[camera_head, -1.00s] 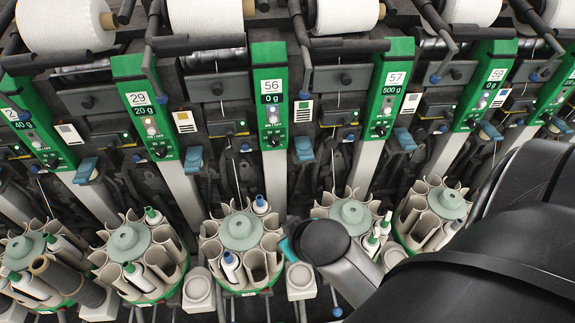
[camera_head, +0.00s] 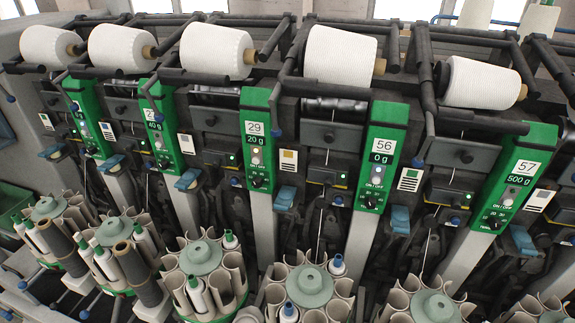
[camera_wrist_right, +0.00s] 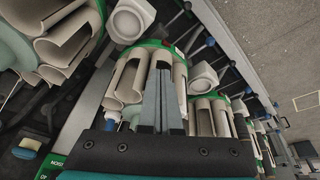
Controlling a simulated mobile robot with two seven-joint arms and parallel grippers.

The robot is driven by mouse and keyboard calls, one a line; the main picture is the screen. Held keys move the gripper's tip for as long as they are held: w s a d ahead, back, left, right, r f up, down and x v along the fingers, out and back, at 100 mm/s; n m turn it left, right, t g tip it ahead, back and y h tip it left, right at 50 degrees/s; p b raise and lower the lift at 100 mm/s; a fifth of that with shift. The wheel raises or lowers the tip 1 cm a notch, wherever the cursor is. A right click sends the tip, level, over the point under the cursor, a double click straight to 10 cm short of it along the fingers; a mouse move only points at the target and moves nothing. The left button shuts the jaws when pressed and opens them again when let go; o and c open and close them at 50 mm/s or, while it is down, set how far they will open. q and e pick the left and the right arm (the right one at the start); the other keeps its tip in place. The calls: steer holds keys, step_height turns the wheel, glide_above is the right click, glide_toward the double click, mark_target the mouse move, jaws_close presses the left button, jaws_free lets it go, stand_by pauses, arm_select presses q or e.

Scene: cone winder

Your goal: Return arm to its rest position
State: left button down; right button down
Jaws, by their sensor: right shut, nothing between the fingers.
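My right gripper (camera_wrist_right: 161,78) shows in the right wrist view. Its two grey fingers lie together, shut with nothing between them. Beyond the fingers is a round magazine of beige tube holders (camera_wrist_right: 128,80), and whether the fingers touch it cannot be told. Neither of my arms shows in the head view, so my left gripper is out of sight.
The cone winder fills the head view. White yarn cones (camera_head: 340,55) sit along the top, above green numbered panels (camera_head: 381,155). Round bobbin magazines (camera_head: 310,284) stand in a row below. Bare grey floor (camera_wrist_right: 275,50) shows at upper right in the wrist view.

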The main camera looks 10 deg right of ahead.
steer(key=s+f+g+b, duration=0.1)
steer(key=s+f+b, duration=0.25)
steer(key=f, duration=0.85)
steer(key=s+f+b, duration=0.2)
steer(key=f+b, duration=0.2)
steer(key=f, duration=0.9)
steer(key=s+d+f+g+b, duration=0.1)
steer(key=s+f+b, duration=0.5)
steer(key=s+f, duration=0.8)
step_height(320, 180, down, 2)
steer(key=shift+s+d+f+n+g, duration=0.2)
steer(key=shift+s+d+n+g, duration=0.15)
steer(key=shift+d+g, duration=0.1)
steer(key=shift+s, duration=0.2)
